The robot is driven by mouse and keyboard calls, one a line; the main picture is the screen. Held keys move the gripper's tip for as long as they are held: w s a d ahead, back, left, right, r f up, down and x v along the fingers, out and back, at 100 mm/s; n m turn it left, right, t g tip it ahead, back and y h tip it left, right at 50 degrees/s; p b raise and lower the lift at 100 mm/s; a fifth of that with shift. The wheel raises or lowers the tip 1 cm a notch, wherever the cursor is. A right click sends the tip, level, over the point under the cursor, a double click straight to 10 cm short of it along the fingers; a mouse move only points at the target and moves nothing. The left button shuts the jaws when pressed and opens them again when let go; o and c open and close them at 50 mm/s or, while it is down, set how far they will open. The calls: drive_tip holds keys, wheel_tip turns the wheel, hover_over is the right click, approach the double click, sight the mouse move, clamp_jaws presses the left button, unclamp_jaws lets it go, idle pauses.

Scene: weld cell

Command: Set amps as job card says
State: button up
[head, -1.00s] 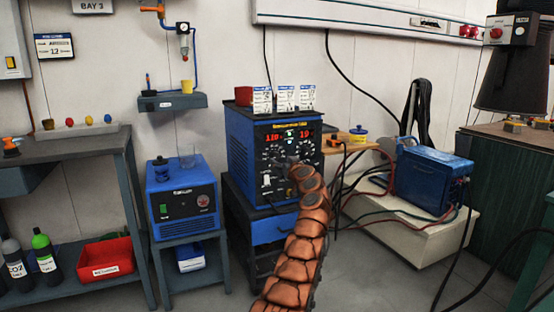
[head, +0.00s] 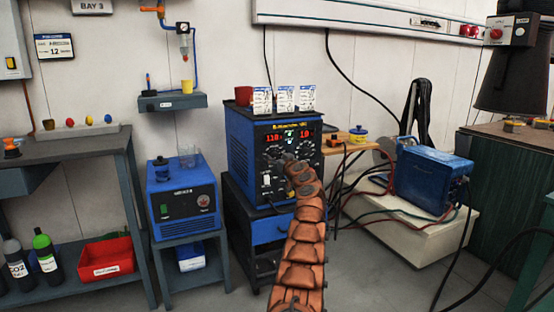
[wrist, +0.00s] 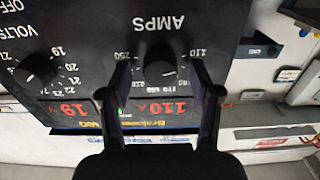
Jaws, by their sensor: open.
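The blue welder (head: 240,145) stands on a cart, with red readouts on its black front. The wrist view shows the panel upside down, with the AMPS knob (wrist: 161,58) and the VOLTS knob (wrist: 38,72). The amps readout (wrist: 167,108) shows 110 and the volts readout (wrist: 68,108) shows 19. My gripper (wrist: 160,68) is open, its fingers either side of the AMPS knob; contact is unclear. Three job cards (head: 285,100) stand on the welder; their print is too small to read. My arm hides part of the panel in the head view.
A second blue machine (head: 183,205) is at left on a stand. A wooden side shelf (head: 345,143) and a blue box (head: 432,180) with cables are at right.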

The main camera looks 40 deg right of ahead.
drive_tip(key=shift+c, duration=0.2)
drive_tip(key=c, duration=1.1)
drive_tip(key=shift+m, duration=0.4)
drive_tip(key=m, duration=0.3)
drive_tip(key=shift+m, duration=0.4)
drive_tip(key=m, duration=0.4)
drive_tip(key=shift+m, duration=0.3)
drive_tip(key=m, duration=0.3)
drive_tip(key=shift+r+m, duration=0.15)
drive_tip(key=shift+m, duration=0.15)
drive_tip(key=m+p, duration=0.1)
drive_tip(key=m, duration=0.3)
drive_tip(key=shift+m+p, duration=0.35)
drive_tip(key=shift+m, duration=0.05)
